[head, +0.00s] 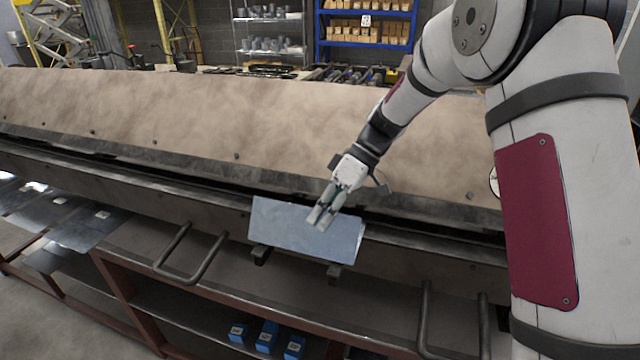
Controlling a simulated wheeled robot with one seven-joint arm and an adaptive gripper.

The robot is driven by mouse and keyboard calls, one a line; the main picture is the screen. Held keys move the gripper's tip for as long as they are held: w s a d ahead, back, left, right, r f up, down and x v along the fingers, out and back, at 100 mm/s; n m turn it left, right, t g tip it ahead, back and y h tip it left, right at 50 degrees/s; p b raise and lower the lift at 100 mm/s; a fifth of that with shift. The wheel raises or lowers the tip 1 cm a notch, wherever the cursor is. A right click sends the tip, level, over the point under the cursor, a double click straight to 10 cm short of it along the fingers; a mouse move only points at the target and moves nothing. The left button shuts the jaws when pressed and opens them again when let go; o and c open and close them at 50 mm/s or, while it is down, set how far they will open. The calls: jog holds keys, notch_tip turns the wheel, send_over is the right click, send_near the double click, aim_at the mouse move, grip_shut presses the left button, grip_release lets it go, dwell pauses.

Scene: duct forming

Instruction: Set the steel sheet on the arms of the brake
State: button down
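The steel sheet (285,232) is a flat, pale blue-grey rectangle in front of the brake (200,120). It lies over two short dark arms that stick out from the brake's front, the left arm (260,256) and the right arm (334,271). Most of each arm is hidden under the sheet. My gripper (319,221) reaches in from the upper right, its fingertips over the right half of the sheet. Both fingers show side by side, close together. I cannot tell whether they pinch something or only touch or hover over the sheet.
Bent bar handles (190,279) stand out from the brake's front on both sides. A lower shelf holds small blue boxes (267,337). Flat metal sheets (75,232) lie on a rack at the left. Shelving (365,30) stands at the back.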

jog(key=shift+s+a+p, duration=0.3)
jog(key=shift+s+a, duration=0.05)
jog(key=shift+s, duration=0.5)
